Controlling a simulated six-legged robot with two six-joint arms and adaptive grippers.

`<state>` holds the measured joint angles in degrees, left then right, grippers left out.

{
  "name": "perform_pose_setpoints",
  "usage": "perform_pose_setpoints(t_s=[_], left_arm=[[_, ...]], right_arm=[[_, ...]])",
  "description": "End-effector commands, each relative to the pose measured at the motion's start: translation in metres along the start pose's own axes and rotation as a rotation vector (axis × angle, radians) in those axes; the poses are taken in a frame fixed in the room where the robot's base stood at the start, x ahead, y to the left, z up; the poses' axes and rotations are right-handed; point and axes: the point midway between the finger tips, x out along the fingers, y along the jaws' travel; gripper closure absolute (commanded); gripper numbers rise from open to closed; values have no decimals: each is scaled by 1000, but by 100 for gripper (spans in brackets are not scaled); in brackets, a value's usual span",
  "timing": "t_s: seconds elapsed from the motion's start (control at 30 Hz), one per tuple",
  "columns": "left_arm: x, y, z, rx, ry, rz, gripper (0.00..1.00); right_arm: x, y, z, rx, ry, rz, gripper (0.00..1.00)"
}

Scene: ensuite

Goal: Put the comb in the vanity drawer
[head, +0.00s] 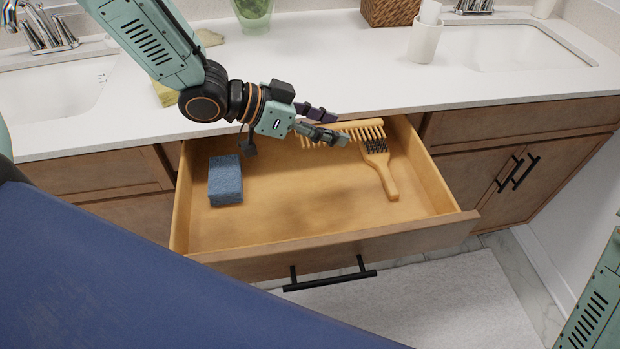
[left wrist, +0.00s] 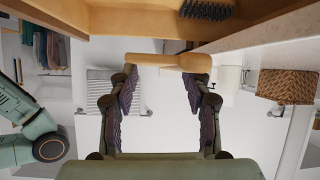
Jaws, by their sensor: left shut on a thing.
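The wooden comb (head: 358,128) is in my left gripper (head: 338,128), over the back part of the open vanity drawer (head: 320,240). Its teeth point down in the head view. In the left wrist view the comb (left wrist: 168,60) spans between the fingertips of my left gripper (left wrist: 166,78), which is shut on it. Part of the comb is hidden behind the fingers in the head view. It appears to be above the drawer floor, close to the counter's front edge. My right gripper is out of view.
In the drawer, a blue sponge (head: 225,180) is at the left and a wooden hairbrush (head: 380,170) at the right, close to the comb. The drawer floor between them is clear. The white counter (head: 330,65) edge overhangs the drawer's back.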

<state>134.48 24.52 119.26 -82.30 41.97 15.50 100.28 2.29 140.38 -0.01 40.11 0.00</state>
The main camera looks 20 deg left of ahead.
Motion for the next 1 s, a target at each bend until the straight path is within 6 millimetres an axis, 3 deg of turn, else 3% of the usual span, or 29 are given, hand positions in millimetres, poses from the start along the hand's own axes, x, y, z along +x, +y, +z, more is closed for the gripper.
perform_pose_setpoints(t_s=[0.2, 0.53, 0.7, 1.0], left_arm=[[20, -3, 38, -9, -3, -3, 73], [34, -5, 62, -7, -2, -5, 73], [46, -7, 83, -8, -2, -4, 73], [47, -7, 85, -6, 0, -6, 73]], right_arm=[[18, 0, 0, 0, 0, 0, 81], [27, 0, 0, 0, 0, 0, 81], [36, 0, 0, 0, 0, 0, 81], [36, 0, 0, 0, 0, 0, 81]])
